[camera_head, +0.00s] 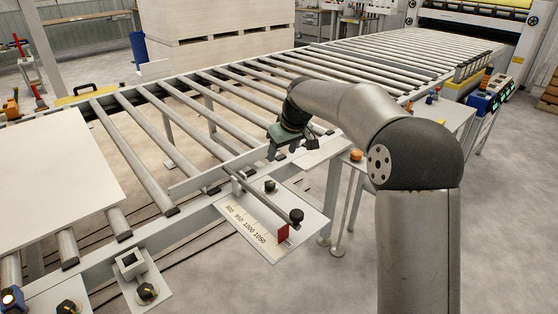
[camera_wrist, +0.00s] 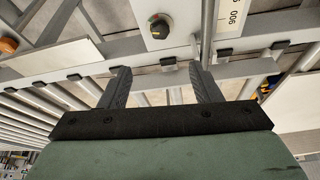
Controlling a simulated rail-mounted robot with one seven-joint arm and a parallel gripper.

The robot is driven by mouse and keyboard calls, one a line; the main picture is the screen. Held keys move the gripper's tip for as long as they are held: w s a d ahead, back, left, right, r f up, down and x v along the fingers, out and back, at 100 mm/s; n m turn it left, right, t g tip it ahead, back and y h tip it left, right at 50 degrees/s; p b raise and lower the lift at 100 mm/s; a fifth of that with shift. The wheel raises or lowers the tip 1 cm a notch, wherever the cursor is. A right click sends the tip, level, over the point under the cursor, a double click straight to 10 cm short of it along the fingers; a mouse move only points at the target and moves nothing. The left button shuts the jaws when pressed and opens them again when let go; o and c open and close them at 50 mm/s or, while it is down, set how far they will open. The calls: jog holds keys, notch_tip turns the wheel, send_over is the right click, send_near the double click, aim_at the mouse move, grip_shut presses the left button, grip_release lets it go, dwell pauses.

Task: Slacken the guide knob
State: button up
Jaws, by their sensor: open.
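A dark round knob (camera_head: 270,186) sits on the white scale plate (camera_head: 312,222) beside the roller conveyor. In the wrist view the knob (camera_wrist: 160,25) has an orange mark and lies beyond my fingertips, near the top edge. A metal rod (camera_head: 258,198) runs beside it and ends in a black ball knob (camera_head: 296,216), near a red pointer (camera_head: 284,233). Which of these is the guide knob is not labelled. My gripper (camera_head: 278,155) is above the conveyor edge, behind the plate. In the wrist view my gripper (camera_wrist: 160,80) is open and empty, apart from the knob.
Conveyor rollers (camera_head: 140,133) and the side rail (camera_head: 190,212) lie around the plate. An orange knob (camera_head: 356,155) stands to the right. Another dark knob (camera_head: 147,291) is at the front left. A white board (camera_head: 55,170) covers the left rollers.

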jog(key=shift+s+r, duration=0.15)
jog(key=shift+r, duration=0.25)
jog(key=m+h+p, duration=0.3)
jog(key=m+p, duration=0.3)
jog(key=m, duration=0.3)
send_near(270, 183)
jog(key=shift+t, duration=0.4)
jog(key=x, duration=0.2)
jog(key=p+x, duration=0.1)
jog(key=x, duration=0.2)
jog(key=p+x, duration=0.1)
jog(key=x, duration=0.2)
jog(key=shift+s+a+f, duration=0.15)
jog(key=shift+s+f, duration=0.15)
jog(key=c, duration=1)
